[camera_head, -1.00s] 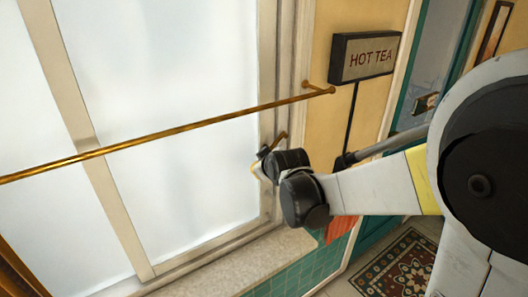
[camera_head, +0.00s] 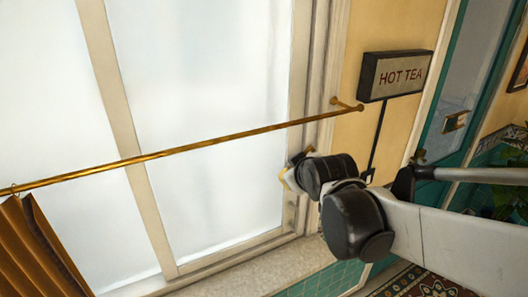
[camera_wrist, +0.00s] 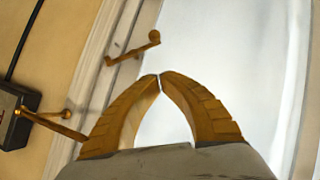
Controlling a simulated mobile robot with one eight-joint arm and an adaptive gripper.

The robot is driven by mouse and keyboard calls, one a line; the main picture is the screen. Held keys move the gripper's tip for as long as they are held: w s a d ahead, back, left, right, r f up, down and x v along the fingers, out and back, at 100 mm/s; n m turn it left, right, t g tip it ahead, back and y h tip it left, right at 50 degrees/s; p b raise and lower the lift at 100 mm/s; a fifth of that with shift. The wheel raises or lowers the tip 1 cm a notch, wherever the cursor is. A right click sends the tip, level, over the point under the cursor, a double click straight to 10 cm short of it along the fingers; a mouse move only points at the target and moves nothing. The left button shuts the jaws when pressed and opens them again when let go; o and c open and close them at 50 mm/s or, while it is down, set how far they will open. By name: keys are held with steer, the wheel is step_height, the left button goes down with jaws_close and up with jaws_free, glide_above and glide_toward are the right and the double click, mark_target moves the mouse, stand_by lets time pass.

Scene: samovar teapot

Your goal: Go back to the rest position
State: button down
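My gripper (camera_wrist: 160,76) shows in the wrist view with its two yellow-brown fingers arched and their tips meeting. Nothing is between them. In the head view my arm reaches in from the right, and its gripper end is small and partly hidden by the wrist, in front of the window frame. No samovar or teapot is in view.
A brass rod (camera_head: 200,145) crosses the tall window (camera_head: 215,80), with a brown curtain (camera_head: 35,250) at its left end. A HOT TEA sign (camera_head: 397,75) hangs on the yellow wall. A teal door (camera_head: 450,95) and patterned rug (camera_head: 425,285) are at right.

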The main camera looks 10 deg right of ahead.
steer(key=shift+w, duration=0.1)
steer(key=s+f+m+g+b, duration=0.1)
steer(key=s+f+m+b, duration=0.1)
steer(key=s+f+b, duration=0.5)
steer(key=s+d+f+m+g+b, duration=0.1)
steer(key=s+f+m+g+b, duration=0.1)
steer(key=s+f+b, duration=0.5)
steer(key=s+f+m+g+b, duration=0.1)
steer(key=s+f+m+b, duration=0.1)
steer(key=s+f+b, duration=0.6)
step_height(320, 180, down, 12)
steer(key=b, duration=0.6)
steer(key=shift+d+f, duration=0.15)
steer(key=shift+d, duration=0.1)
